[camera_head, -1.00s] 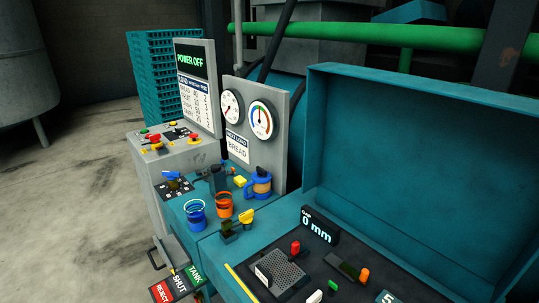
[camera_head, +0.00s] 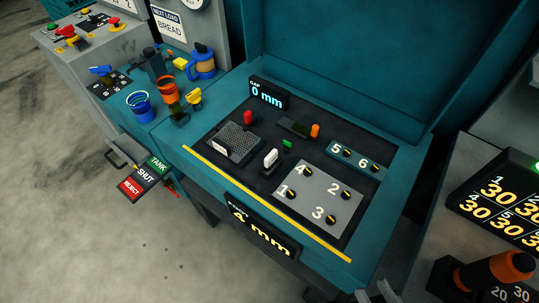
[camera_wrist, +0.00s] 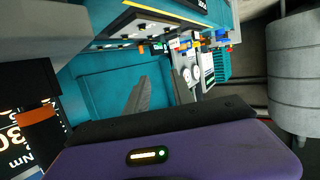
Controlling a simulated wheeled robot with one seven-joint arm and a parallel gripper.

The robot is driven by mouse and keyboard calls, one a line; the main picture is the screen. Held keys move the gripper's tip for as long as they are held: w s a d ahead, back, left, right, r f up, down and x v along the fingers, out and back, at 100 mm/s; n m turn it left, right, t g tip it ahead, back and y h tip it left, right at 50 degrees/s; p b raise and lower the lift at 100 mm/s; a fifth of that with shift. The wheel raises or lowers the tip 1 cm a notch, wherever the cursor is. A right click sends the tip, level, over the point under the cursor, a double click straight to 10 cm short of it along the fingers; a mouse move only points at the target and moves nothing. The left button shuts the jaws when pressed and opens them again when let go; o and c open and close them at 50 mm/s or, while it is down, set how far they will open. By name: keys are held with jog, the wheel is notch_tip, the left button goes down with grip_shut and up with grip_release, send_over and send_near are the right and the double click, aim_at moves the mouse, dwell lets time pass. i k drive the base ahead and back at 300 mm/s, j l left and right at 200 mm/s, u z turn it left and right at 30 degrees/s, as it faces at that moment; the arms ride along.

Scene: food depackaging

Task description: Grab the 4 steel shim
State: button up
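No part marked as a steel shim can be made out for certain. On the black worktop of a teal machine in the head view, a grey plate (camera_head: 318,200) carries the numbers 1 to 4, each beside a black knob with a yellow mark. The knob by the 4 (camera_head: 308,171) is at the plate's upper left.
A teal plate (camera_head: 357,160) marked 5 and 6 lies behind the grey plate. A mesh block (camera_head: 236,142), a red tab (camera_head: 248,117) and an orange tab (camera_head: 315,130) share the worktop. A gap display (camera_head: 268,92) reads 0 mm. The raised teal lid (camera_head: 350,55) stands behind.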

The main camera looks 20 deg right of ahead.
aim_at(271, 157)
jog(key=j+z, duration=0.1)
jog(key=j, duration=1.6)
jog(key=i+j, duration=0.75)
jog(key=j, duration=0.15)
